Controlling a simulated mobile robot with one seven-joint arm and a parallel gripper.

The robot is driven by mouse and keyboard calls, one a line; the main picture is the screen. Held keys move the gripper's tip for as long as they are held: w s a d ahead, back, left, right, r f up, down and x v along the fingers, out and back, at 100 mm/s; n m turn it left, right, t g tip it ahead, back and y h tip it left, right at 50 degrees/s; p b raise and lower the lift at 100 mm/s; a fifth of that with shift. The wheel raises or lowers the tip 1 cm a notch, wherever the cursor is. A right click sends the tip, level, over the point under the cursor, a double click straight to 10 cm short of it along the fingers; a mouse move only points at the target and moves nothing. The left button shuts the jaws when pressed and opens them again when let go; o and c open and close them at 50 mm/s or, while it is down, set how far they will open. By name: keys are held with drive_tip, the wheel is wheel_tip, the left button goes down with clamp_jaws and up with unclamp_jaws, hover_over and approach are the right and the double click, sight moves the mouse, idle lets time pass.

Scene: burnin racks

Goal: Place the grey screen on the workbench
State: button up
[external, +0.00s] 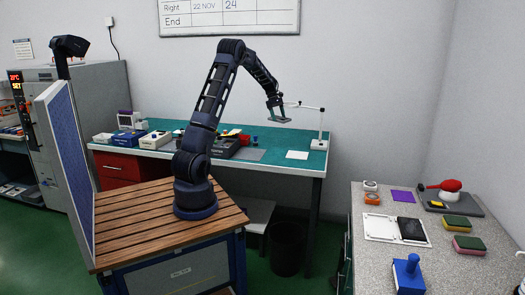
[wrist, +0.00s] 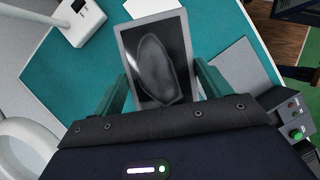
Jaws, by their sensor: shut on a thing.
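My gripper (wrist: 163,85) is shut on the grey screen (wrist: 128,42), a flat panel with a light grey frame and a dark face bearing a paler oval patch. The screen lies between the two green fingers in the wrist view; its near end is hidden by my gripper. In the external view my gripper (external: 277,112) hangs above the right part of the green-topped workbench (external: 270,139), apart from its surface. The screen is too small to make out clearly there. The workbench top (wrist: 60,75) fills much of the wrist view below the screen.
A white stand (external: 320,143) with a thin side arm rises close to my gripper. A white sheet (external: 297,155) and a grey mat (external: 249,154) lie on the workbench. Boxes and devices crowd its left half. A speckled counter (external: 365,263) with several items stands right.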

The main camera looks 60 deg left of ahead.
sight(291, 148)
drive_tip(key=w+d+n+t+y, duration=0.1)
drive_tip(key=w+d+n+t, duration=0.1)
drive_tip(key=w+n, duration=0.45)
drive_tip(key=shift+m, duration=0.65)
drive_tip(key=f, duration=1.3)
drive_tip(key=w+f, duration=0.1)
drive_tip(key=f, duration=0.5)
drive_tip(key=shift+f, duration=0.25)
drive_tip(key=shift+f, duration=0.1)
drive_tip(key=o, duration=1.2)
drive_tip(key=shift+c, duration=0.2)
